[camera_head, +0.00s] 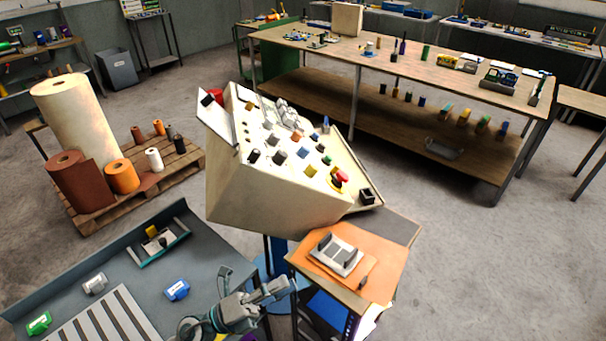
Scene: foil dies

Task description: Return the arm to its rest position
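My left gripper (278,289) is at the bottom middle, with its arm coming in from the lower edge. It is over the right end of the grey bench (209,245), just left of the orange-topped stand (301,262). Its fingers point up and right. Their small size and angle hide whether they are apart, and no held object is clear. My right gripper is not in view.
A cream control console (262,196) with coloured buttons stands just behind the gripper. A grey-and-white fixture (337,254) sits on the stand. Blue (177,290), white (95,283) and green (39,323) dies lie on the bench. Open floor lies at right.

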